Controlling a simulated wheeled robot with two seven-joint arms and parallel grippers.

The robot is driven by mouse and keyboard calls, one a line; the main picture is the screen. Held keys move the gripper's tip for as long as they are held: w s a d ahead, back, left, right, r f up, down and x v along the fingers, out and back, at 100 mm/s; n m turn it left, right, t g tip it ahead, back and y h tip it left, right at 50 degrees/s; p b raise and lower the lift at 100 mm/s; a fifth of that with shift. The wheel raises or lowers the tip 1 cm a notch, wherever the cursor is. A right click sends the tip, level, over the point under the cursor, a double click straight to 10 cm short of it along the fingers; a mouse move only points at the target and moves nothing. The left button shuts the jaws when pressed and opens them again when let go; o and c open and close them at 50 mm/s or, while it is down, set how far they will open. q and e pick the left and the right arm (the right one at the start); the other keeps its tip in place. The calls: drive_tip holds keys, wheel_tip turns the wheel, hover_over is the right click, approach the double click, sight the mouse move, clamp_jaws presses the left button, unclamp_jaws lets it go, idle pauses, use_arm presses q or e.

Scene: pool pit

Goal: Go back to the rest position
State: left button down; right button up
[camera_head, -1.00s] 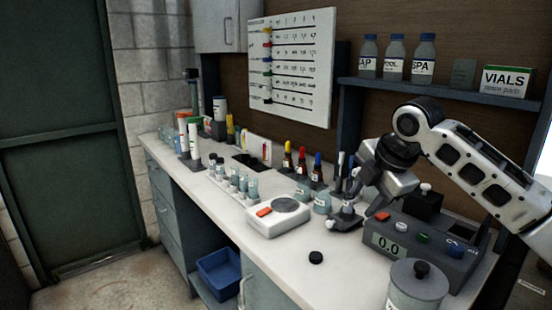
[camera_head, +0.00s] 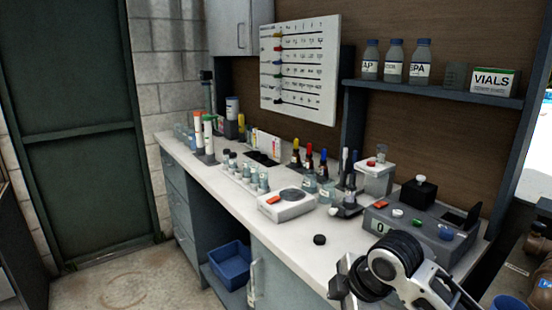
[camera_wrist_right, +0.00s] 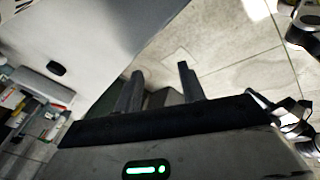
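My right arm reaches in at the bottom right of the head view, in front of the counter. Its gripper (camera_head: 342,288) is low at the counter's front edge, partly cut off by the picture's bottom. In the right wrist view the two dark fingers of this gripper (camera_wrist_right: 160,84) stand apart with nothing between them, over floor tiles. My left gripper is not in view.
The white counter (camera_head: 290,240) holds a scale (camera_head: 286,205), a grey meter (camera_head: 415,228), several bottles and vials, and a loose black cap (camera_head: 319,239). A blue bin (camera_head: 230,262) stands below. A shelf (camera_head: 430,94) with bottles hangs above. Floor at left is clear.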

drive_tip(key=s+f+m, duration=0.8)
drive_tip(key=s, duration=0.5)
drive_tip(key=s+d+f+m+h, duration=0.25)
drive_tip(key=s+d+m, duration=0.6)
drive_tip(key=s, duration=0.45)
drive_tip(key=w+a+f+t+y, duration=0.2)
drive_tip(key=w+a+f+t, duration=0.3)
drive_tip(key=w+f+t, duration=0.1)
drive_tip(key=shift+w+f+n, duration=0.3)
drive_tip(key=shift+f+n, duration=0.05)
drive_tip(key=shift+n, duration=0.1)
